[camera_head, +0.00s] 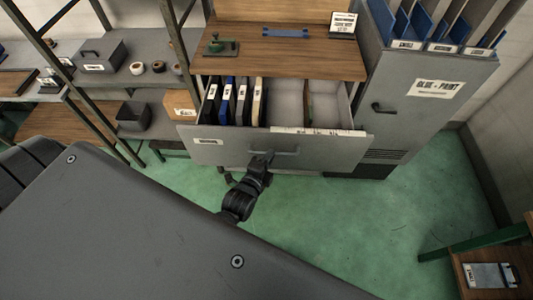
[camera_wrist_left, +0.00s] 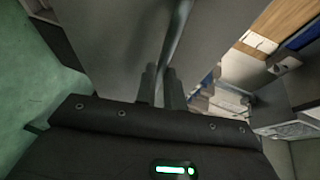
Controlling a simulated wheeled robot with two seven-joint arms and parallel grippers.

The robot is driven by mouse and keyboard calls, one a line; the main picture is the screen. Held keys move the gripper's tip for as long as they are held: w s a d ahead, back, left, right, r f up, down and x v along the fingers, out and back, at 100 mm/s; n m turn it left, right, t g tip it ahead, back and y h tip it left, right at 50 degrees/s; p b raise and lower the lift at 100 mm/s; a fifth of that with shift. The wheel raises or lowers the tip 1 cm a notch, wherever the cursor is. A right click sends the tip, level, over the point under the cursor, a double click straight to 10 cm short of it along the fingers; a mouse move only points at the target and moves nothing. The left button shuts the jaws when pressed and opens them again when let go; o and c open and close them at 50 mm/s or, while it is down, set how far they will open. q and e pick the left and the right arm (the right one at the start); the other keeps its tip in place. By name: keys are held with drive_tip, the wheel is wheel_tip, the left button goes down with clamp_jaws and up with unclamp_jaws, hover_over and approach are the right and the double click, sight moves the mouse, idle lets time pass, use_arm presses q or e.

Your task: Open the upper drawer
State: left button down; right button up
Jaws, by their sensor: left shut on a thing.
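The upper drawer (camera_head: 215,150) of the wood-topped cabinet stands pulled out, with its grey front facing me. Inside it are several upright binders on the left and pale compartments on the right. A bar handle (camera_head: 288,152) runs across the drawer front. My left gripper (camera_head: 262,158) is at the left part of this handle. In the left wrist view the two fingers (camera_wrist_left: 160,85) are closed around the handle bar (camera_wrist_left: 177,40). My right gripper is not in view.
A grey cabinet (camera_head: 425,95) with blue folders on top stands right of the drawer. A metal shelf with a grey box (camera_head: 98,57) and rolls is at the left. Green floor (camera_head: 390,220) is clear in front. A low wooden surface (camera_head: 500,262) is at bottom right.

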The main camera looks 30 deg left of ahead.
use_arm(q)
drive_tip(key=shift+f, duration=0.1)
drive_tip(key=c, duration=1.5)
unclamp_jaws()
drive_tip(key=s, duration=0.3)
drive_tip(key=s+r+b, duration=0.1)
drive_tip(key=s, duration=0.3)
drive_tip(key=s+r, duration=0.1)
drive_tip(key=s, duration=0.2)
drive_tip(key=shift+s, duration=0.35)
